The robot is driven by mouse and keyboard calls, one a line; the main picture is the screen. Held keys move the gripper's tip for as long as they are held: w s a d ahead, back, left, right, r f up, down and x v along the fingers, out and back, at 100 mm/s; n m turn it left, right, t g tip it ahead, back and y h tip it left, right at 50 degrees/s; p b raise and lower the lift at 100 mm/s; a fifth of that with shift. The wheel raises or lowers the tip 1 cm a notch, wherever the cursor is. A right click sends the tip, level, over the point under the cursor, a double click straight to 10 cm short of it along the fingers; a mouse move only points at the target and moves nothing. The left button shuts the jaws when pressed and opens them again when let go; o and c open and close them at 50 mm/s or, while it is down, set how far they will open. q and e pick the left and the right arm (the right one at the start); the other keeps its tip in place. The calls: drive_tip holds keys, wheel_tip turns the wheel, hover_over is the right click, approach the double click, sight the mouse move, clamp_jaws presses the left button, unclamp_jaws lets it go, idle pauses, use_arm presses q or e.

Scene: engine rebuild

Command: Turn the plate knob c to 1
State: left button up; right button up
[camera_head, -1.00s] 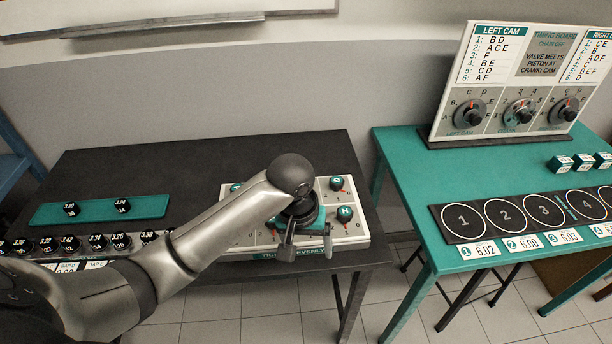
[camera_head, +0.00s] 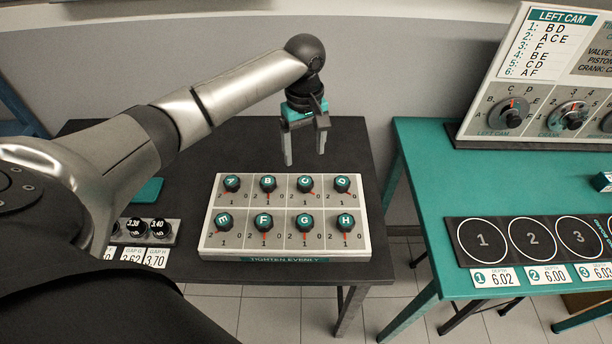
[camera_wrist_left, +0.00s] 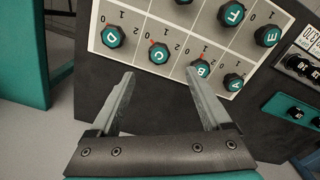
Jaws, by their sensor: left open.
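The white knob plate (camera_head: 208,234) lies on the dark table with teal knobs A to H in two rows. Knob C (camera_head: 305,183) is third in the far row, with numbers 2, 1 and 0 around it. Its red pointer is small; its exact setting is hard to tell. My left gripper (camera_head: 305,158) is open and empty, fingers pointing down, above the plate's far edge near knob C. In the left wrist view knob C (camera_wrist_left: 158,54) shows just beyond and between the open fingertips (camera_wrist_left: 160,75), apart from them. My right gripper is not in view.
Knobs B (camera_head: 268,183) and D (camera_head: 342,184) flank knob C closely; knob G (camera_head: 305,222) is nearer. A rack of black knobs (camera_head: 150,231) stands left. A teal table (camera_head: 430,165) with a timing board (camera_head: 480,128) is at right.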

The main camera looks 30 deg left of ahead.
sight(305, 181)
use_arm(q)
wheel_tip(305, 181, down, 9)
drive_tip(key=shift+f+b, duration=0.1)
drive_tip(key=shift+b, duration=0.5)
drive_tip(key=shift+f, duration=0.3)
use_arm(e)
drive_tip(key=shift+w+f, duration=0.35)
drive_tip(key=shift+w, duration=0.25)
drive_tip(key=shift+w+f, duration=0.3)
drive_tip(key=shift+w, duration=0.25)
use_arm(q)
drive_tip(key=shift+c, duration=0.2)
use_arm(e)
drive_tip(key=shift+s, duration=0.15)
use_arm(q)
drive_tip(key=c, duration=0.3)
clamp_jaws()
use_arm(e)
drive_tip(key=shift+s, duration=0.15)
